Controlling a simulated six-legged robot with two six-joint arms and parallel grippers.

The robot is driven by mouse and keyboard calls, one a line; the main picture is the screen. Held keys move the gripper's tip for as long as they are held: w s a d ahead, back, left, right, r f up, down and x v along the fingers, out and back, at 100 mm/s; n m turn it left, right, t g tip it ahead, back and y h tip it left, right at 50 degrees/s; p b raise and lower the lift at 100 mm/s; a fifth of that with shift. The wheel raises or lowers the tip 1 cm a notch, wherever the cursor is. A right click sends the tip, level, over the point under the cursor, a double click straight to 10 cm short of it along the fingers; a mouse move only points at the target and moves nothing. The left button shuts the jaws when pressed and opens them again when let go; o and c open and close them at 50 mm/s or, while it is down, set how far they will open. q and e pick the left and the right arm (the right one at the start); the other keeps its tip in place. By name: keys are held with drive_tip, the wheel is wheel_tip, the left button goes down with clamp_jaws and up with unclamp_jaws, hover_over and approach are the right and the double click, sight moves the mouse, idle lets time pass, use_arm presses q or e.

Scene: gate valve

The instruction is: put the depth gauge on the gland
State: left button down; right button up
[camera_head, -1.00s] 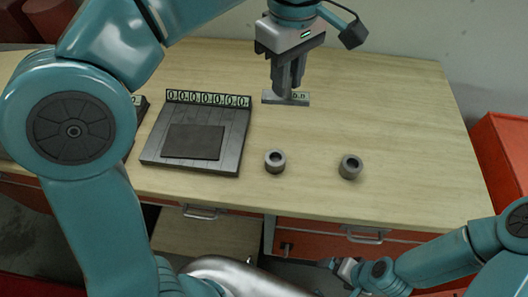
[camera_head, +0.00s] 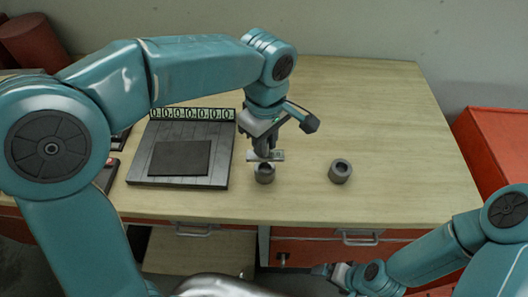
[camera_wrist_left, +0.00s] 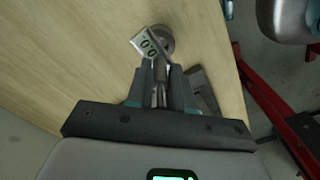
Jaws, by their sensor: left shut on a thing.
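My left gripper (camera_head: 263,152) is shut on the depth gauge (camera_head: 278,155), a small flat grey piece with a pale digit display. The gauge is right over the left of two grey ring-shaped parts (camera_head: 265,174) with a central hole; I cannot tell whether they touch. In the left wrist view the gauge (camera_wrist_left: 146,43) shows digits and partly covers the ring (camera_wrist_left: 165,36) beyond the fingertips (camera_wrist_left: 160,92). A similar ring (camera_head: 340,171) stands apart to the right. Which ring is the gland is not marked. My right gripper (camera_head: 333,271) is low in front of the table; its jaws are too small to read.
A dark grey slab (camera_head: 182,158) with a raised plate and a row of digit displays lies left of the rings. Partly hidden dark items lie further left. The wooden table (camera_head: 390,110) is clear at right. A red cabinet (camera_head: 495,145) stands beyond its right edge.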

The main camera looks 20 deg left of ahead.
use_arm(q)
wheel_tip(320, 180, down, 4)
drive_tip(key=shift+w+f, duration=0.1)
drive_tip(key=shift+f, duration=0.05)
drive_tip(key=shift+f, duration=0.2)
drive_tip(key=c, duration=1)
unclamp_jaws()
drive_tip(key=shift+r, duration=0.1)
wheel_tip(320, 180, up, 12)
drive_tip(key=shift+f, duration=0.1)
drive_tip(key=shift+r, duration=0.3)
